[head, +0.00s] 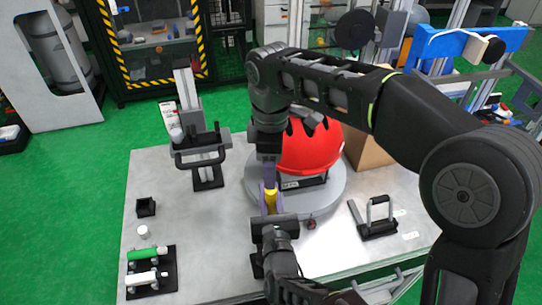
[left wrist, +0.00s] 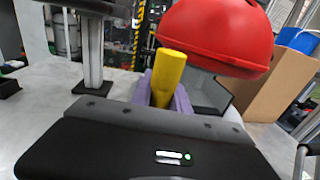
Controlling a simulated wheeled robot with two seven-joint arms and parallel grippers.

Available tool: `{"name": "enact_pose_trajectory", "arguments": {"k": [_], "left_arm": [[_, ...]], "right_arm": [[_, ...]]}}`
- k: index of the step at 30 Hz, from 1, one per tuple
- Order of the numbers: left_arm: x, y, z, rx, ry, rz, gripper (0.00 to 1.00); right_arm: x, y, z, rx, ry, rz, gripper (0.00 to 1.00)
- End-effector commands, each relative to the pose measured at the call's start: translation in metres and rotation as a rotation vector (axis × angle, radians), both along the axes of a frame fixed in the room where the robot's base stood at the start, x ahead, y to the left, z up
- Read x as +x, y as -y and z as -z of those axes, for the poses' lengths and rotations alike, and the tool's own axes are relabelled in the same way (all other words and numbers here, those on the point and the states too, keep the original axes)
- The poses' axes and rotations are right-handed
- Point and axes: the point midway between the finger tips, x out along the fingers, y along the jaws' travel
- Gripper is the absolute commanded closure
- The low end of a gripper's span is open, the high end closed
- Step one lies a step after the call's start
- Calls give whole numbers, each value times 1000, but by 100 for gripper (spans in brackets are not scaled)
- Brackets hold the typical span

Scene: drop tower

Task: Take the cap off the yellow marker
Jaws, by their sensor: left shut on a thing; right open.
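The yellow marker (head: 271,198) stands roughly upright between the purple fingers of my left gripper (head: 269,203), above the table. It also shows in the left wrist view (left wrist: 168,75), with its plain yellow upper part sticking up out of the fingers (left wrist: 160,92). I cannot make out a seam between cap and body. My right gripper (head: 269,172) points down from above, just over the marker in the head view. It is open, and its purple fingers appear nearly edge-on. I cannot tell whether they touch the marker; they do not show in the left wrist view.
A red dome (head: 312,145) on a grey round base (head: 333,192) stands close behind the grippers. A black holder (head: 170,268) carries a green marker (head: 147,254) and a white marker (head: 145,278). A small black box (head: 146,207), a metal stand (head: 192,115) and a handled block (head: 378,214) are around.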

Motion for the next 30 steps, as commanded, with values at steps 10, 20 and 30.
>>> {"name": "enact_pose_trajectory", "arguments": {"k": [10, 20, 30], "left_arm": [[0, 0, 0, 0, 0, 0, 100], [0, 0, 0, 0, 0, 0, 100], [0, 0, 0, 0, 0, 0, 100]], "right_arm": [[0, 0, 63, -2, -1, 0, 49], [0, 0, 84, 0, 2, 1, 49], [0, 0, 84, 0, 2, 1, 60]]}}
